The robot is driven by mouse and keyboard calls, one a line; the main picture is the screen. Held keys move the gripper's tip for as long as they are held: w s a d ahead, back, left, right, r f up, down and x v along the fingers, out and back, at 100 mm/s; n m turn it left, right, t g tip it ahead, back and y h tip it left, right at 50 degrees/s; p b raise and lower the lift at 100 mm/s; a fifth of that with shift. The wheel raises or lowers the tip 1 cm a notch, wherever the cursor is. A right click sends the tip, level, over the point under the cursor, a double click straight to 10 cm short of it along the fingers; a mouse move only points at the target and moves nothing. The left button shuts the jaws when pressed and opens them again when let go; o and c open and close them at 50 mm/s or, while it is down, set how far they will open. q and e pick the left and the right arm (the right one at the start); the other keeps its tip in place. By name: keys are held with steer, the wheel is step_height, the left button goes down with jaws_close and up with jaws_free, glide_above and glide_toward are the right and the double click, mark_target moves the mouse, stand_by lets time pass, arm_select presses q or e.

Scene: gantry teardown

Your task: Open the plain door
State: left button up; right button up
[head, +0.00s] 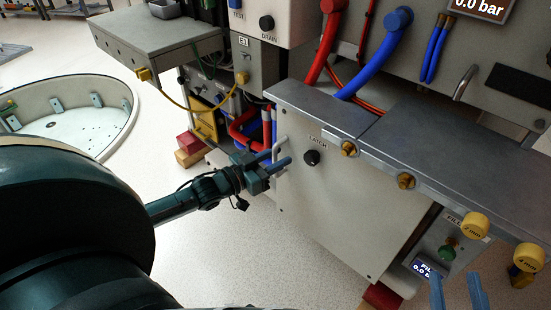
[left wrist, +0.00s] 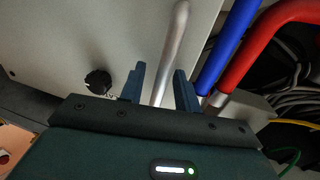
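The plain door (head: 345,215) is a pale flat panel under the grey worktop, and it looks closed. It carries a black knob labelled LATCH (head: 312,157), which also shows in the left wrist view (left wrist: 98,81), and a metal bar handle (head: 279,148) near its left edge. My left gripper (head: 277,161) is at the handle. In the left wrist view its two fingers (left wrist: 160,88) are apart, with the handle bar (left wrist: 174,50) between them; contact cannot be told. My right gripper (head: 459,291) shows only its fingertips at the bottom right, apart and empty.
Red (head: 328,45) and blue (head: 380,50) hoses rise behind the worktop (head: 440,150). Yellow-capped fittings (head: 474,225) and a small display (head: 425,268) are to the right. A round white basin (head: 75,115) stands at the left. The floor before the door is clear.

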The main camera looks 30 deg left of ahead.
arm_select(q)
jaws_close()
steer(key=shift+s, duration=0.15)
stand_by(0.4)
